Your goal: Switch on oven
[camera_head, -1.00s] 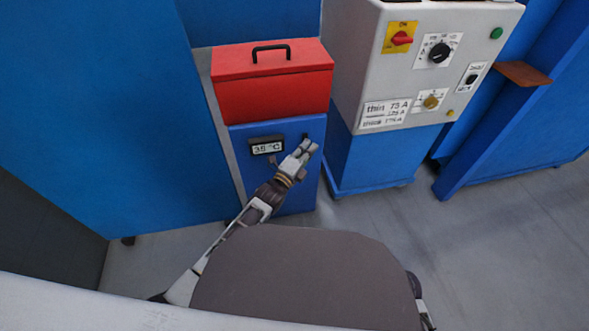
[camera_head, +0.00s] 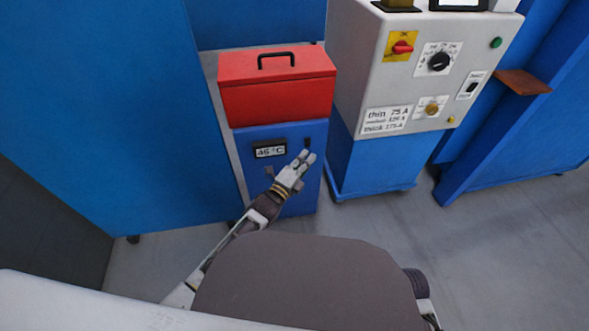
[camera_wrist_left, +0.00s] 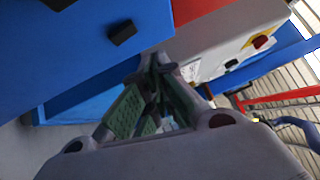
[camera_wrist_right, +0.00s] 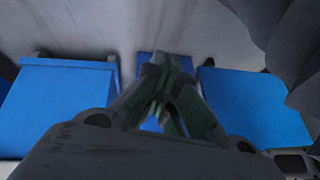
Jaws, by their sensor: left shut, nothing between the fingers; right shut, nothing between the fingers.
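The oven is a blue cabinet (camera_head: 262,190) with a red lid (camera_head: 277,98), which is shut. Its front display (camera_head: 269,152) reads about 45 °C. A small black switch (camera_head: 307,142) sits to the right of the display; in the left wrist view a black switch (camera_wrist_left: 121,33) stands out from the blue front. My left gripper (camera_head: 307,157) is shut and empty, just below the switch in the head view and apart from it in the wrist view. My right gripper (camera_wrist_right: 160,68) is shut and empty, over blue objects and grey floor; the head view does not show its fingers.
A grey machine (camera_head: 400,90) with knobs and a yellow-and-red switch (camera_head: 402,46) stands right of the oven on a blue base. A large blue panel (camera_head: 100,110) stands to the left. Grey floor (camera_head: 480,230) is clear at the front right.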

